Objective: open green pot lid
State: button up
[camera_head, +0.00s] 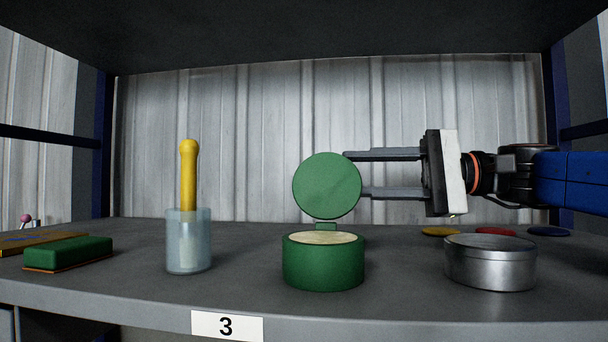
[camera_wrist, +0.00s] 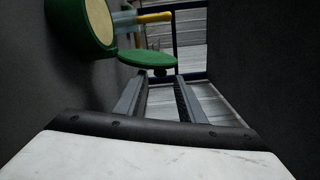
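The green pot (camera_head: 323,268) stands on the shelf in the middle of the head view, with a pale filling showing inside. Its round green lid (camera_head: 327,186) stands upright above the pot's back edge, over a small green hinge piece. My gripper (camera_head: 352,174) comes in from the right, its two fingers apart and level with the lid. The fingertips are at the lid's right edge; whether they touch it I cannot tell. In the wrist view the lid (camera_wrist: 147,58) is just beyond the fingertips, and the pot (camera_wrist: 80,25) is at upper left. Nothing shows between the fingers.
A metal tin (camera_head: 490,265) stands right of the pot, below my arm. A glass jar (camera_head: 188,245) with a yellow-handled tool (camera_head: 189,175) stands left. A green block (camera_head: 68,253) lies far left. Coloured discs (camera_head: 495,231) lie behind the tin. A shelf roof is overhead.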

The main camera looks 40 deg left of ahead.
aim_at(304, 174)
jog(key=x, duration=0.9)
jog(key=shift+s+a, duration=0.2)
grip_shut()
